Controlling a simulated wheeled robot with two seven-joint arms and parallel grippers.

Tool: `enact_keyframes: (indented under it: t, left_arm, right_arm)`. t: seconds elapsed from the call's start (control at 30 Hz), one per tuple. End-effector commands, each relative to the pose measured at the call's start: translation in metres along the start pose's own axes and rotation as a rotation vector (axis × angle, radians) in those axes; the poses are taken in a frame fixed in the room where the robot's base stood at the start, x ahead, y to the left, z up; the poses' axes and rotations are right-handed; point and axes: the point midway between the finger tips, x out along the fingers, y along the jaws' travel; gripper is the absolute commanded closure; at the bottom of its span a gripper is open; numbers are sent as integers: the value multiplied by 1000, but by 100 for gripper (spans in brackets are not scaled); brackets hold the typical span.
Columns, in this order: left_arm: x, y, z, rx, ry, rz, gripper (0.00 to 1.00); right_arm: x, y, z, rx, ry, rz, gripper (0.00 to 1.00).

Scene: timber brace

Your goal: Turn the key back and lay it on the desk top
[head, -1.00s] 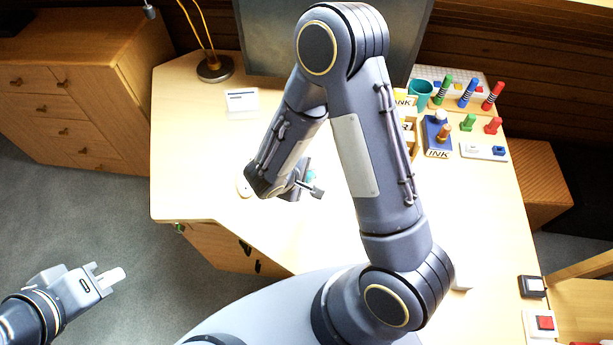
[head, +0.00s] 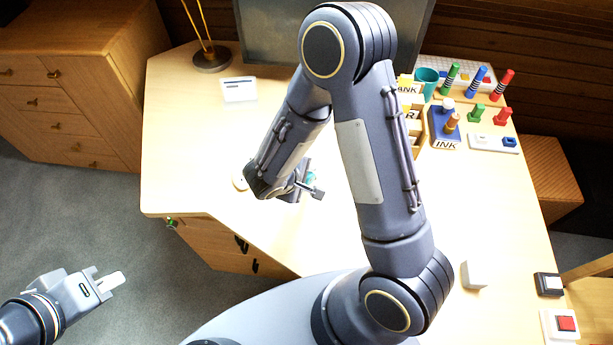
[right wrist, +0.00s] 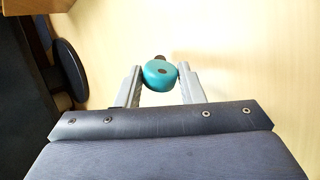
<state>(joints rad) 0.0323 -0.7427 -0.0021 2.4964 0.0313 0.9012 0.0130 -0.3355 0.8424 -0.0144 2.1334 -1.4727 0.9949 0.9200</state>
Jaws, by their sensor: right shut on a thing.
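My right gripper (right wrist: 161,80) is shut on a teal rounded piece, which looks like the head of the key (right wrist: 160,74). A small brown part shows behind it, and the rest of the key is hidden. In the head view a bit of teal (head: 311,178) shows at my right gripper (head: 312,188), over the pale desk top (head: 225,150). I cannot tell whether the key touches the desk. My left gripper (head: 108,278) is empty and open, out over the floor left of the desk.
A white card (head: 239,89) and a lamp base (head: 212,59) stand at the back left.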

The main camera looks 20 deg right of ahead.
Motion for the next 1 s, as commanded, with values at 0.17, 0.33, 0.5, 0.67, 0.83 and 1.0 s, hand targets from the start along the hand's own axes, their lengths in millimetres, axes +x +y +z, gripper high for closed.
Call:
enact_keyframes:
  t: [0.17,0.33,0.5,0.67,0.83,1.0]
  left_arm:
    - [0,0,0,0,0,0,100]
    - [0,0,0,0,0,0,100]
    - [0,0,0,0,0,0,100]
    - [0,0,0,0,0,0,100]
    - [1,0,1,0,0,0,100]
    - [2,-1,1,0,0,0,100]
  right_arm:
    - [0,0,0,0,0,0,59]
    - [0,0,0,0,0,0,40]
    - [0,0,0,0,0,0,40]
    - [-6,0,-1,1,3,0,40]
    - [-33,0,-2,0,7,2,40]
    - [-61,1,-1,1,5,2,40]
